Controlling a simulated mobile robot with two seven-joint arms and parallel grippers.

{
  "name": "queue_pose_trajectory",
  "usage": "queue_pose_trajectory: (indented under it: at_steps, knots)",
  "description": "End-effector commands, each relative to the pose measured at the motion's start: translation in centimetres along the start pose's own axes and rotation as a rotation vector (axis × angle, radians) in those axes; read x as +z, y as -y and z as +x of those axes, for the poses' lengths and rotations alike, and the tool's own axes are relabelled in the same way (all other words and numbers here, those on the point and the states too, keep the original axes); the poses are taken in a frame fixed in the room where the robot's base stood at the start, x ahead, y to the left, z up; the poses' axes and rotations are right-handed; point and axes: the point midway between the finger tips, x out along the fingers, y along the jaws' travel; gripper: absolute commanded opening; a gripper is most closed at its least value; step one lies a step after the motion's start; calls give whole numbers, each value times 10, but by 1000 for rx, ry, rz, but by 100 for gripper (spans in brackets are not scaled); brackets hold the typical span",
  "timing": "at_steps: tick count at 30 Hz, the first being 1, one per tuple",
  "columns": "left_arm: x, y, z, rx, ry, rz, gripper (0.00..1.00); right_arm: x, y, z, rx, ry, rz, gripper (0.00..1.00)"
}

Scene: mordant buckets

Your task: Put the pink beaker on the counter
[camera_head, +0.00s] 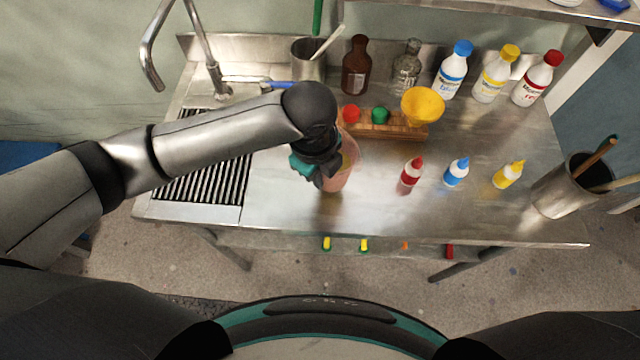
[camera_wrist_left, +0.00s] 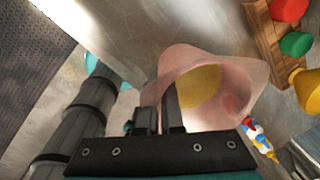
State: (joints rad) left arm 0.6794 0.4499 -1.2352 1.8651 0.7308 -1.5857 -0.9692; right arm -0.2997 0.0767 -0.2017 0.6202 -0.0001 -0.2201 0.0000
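The pink beaker (camera_head: 346,174) is translucent and shows yellow inside. It is over the front middle of the steel counter (camera_head: 275,208), partly hidden by my left gripper (camera_head: 318,178). In the left wrist view the beaker (camera_wrist_left: 248,78) is wide-mouthed. There the fingers of my left gripper (camera_wrist_left: 158,112) are close together with the beaker's near wall between them, so it looks shut on the beaker. I cannot tell whether the beaker's base touches the counter. My right gripper is not in view.
Small red (camera_head: 411,175), blue (camera_head: 456,172) and yellow (camera_head: 508,174) bottles stand to the right. Behind is a wooden rack (camera_head: 400,132) with a yellow funnel (camera_head: 423,105), with several bottles along the back. A metal pot (camera_head: 556,192) stands at the right end. Counter space in front is clear.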

Motion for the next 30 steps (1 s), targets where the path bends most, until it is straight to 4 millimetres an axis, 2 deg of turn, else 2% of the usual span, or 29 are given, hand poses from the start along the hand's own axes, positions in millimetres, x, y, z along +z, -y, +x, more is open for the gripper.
queue_pose_trajectory:
  at_steps: [9, 22, 30]
  knots:
    - [0, -4, 39, 0, 0, 0, 0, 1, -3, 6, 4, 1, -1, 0]
    - [0, -4, 45, -1, 0, 1, 0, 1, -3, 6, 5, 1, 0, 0]
    - [0, -5, 45, 1, 0, 1, 32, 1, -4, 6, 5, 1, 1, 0]
